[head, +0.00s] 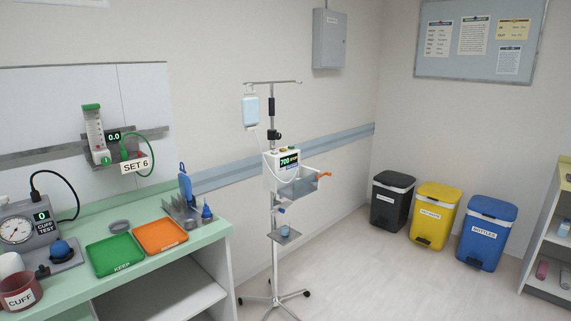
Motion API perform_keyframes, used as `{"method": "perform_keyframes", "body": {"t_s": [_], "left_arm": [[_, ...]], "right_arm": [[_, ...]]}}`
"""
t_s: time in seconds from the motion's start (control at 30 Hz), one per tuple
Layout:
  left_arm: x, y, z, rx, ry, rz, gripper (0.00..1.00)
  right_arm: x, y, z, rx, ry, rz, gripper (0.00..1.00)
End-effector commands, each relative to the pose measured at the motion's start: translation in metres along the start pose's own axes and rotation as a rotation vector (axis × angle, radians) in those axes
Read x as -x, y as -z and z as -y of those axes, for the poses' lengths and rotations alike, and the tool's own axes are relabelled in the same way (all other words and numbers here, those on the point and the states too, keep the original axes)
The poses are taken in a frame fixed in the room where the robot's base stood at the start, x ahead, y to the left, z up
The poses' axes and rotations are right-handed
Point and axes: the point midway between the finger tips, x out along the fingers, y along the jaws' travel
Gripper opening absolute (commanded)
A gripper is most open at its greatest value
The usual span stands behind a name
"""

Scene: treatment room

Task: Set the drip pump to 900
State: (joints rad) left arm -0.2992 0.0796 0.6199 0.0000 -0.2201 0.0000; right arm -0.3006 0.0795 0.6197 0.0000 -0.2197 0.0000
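The drip pump (271,174) is a white box with a small dark screen, mounted on a wheeled drip stand (276,225) in the middle of the head view. Its screen (289,160) shows green digits that look like 700. A yellow and a green button or knob sit on its top edge. A grey tray with an orange handle (323,174) sticks out at its right. A pale blue drip bag (250,111) hangs above, with a thin tube running down to the pump. Neither of my grippers is in view.
A green counter (203,238) at left holds a green tray (115,254), an orange tray (160,235), a gauge unit (16,231) and a CUFF cup (20,291). Black, yellow and blue bins (487,233) stand along the right wall. The floor (375,285) right of the stand is clear.

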Motion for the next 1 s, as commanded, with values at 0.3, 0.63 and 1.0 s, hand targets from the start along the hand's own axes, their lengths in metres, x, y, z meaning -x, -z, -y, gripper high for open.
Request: {"method": "perform_keyframes", "body": {"t_s": [0.3,0.63,1.0], "left_arm": [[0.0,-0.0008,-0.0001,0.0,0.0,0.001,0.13],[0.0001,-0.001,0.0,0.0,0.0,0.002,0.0],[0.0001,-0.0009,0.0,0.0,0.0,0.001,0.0]], "right_arm": [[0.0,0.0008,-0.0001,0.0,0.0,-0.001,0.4],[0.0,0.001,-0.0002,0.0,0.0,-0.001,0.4],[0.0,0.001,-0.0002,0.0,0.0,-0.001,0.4]]}}
